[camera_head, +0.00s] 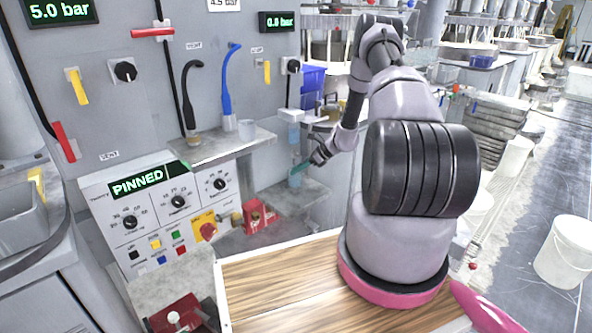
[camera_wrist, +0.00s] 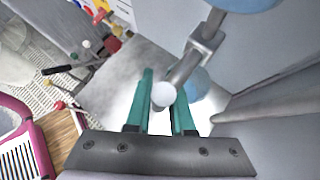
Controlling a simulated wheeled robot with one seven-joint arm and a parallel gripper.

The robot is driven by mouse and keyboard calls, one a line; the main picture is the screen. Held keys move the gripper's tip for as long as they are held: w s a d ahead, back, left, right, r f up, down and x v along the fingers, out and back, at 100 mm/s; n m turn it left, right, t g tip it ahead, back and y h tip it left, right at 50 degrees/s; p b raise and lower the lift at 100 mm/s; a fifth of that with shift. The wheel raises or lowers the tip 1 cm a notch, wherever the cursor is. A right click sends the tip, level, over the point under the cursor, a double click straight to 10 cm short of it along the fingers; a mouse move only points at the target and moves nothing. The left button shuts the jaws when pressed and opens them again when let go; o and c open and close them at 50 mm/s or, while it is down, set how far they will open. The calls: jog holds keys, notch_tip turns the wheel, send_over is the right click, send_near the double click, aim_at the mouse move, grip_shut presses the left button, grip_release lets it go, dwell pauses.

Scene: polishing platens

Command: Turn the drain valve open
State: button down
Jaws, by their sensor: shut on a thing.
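The drain valve shows in the wrist view as a grey metal fitting with a lever (camera_wrist: 185,72) that ends in a pale round tip. My gripper (camera_wrist: 162,108) has its two teal fingers on either side of that tip and is shut on the lever. In the head view my gripper (camera_head: 302,167) reaches in from the right, below a pale blue filter bowl (camera_head: 293,132) on the wall. The valve itself is too small to make out there. A light blue cup (camera_head: 295,179) stands below; in the wrist view it is partly hidden behind the lever.
The cup stands on a small grey shelf (camera_head: 305,200). Left of it are a red box (camera_head: 259,216) and a control panel (camera_head: 160,205) reading PINNED. Another shelf (camera_head: 222,146) holds a white cup and hoses. A thick grey pipe runs along the right of the wrist view (camera_wrist: 270,108).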

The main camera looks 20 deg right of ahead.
jog(key=shift+d+f+h, duration=0.15)
jog(key=shift+d+h, duration=0.1)
jog(key=shift+h, duration=0.15)
dwell(0.3)
jog(key=c, duration=0.8)
grip_release()
jog(key=shift+w, duration=0.1)
jog(key=v, duration=1.1)
jog(key=shift+a, duration=0.1)
